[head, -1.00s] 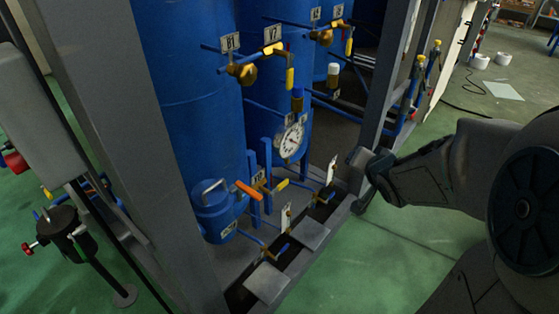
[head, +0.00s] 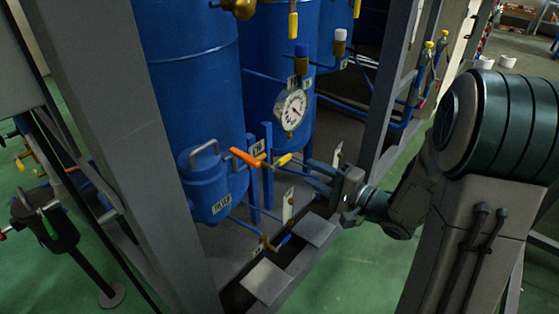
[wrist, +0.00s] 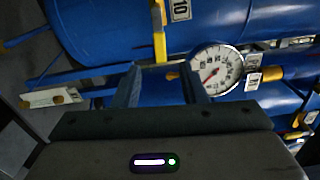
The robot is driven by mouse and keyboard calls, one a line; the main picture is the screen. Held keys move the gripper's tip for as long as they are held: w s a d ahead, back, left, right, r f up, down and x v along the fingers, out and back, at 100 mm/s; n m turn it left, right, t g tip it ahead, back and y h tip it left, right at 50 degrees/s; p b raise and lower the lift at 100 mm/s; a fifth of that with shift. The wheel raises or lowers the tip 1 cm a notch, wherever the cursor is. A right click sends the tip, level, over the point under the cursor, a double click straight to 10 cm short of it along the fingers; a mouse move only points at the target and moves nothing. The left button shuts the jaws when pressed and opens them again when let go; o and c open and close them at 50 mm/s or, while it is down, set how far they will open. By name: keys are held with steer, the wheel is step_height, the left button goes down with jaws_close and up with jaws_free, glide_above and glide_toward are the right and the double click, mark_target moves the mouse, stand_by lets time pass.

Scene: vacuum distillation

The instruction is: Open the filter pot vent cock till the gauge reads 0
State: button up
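The blue filter pot (head: 207,187) with a "FILTER" label stands low in the frame. An orange handle (head: 244,157) and a yellow handle (head: 283,160) sit on the pipework beside it; I cannot tell for certain which is the vent cock. My gripper (head: 309,172) is open, its fingers pointing left toward the yellow handle. In the wrist view a yellow handle (wrist: 159,46) lies just beyond and between the two fingertips (wrist: 161,76), apparently not gripped. The round white gauge (head: 291,109) also shows in the wrist view (wrist: 217,70); its reading is too small to tell.
A grey frame post (head: 125,150) stands at left and another (head: 391,80) behind my arm. Tall blue tanks (head: 190,70) rise behind the pot. Thin blue pipes and white tags (head: 288,205) crowd below the gripper.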

mark_target(287, 160)
steer(key=b+x, duration=0.2)
steer(key=x, duration=0.9)
steer(key=shift+w+a+b, duration=0.15)
steer(key=shift+b, duration=0.25)
jaws_close()
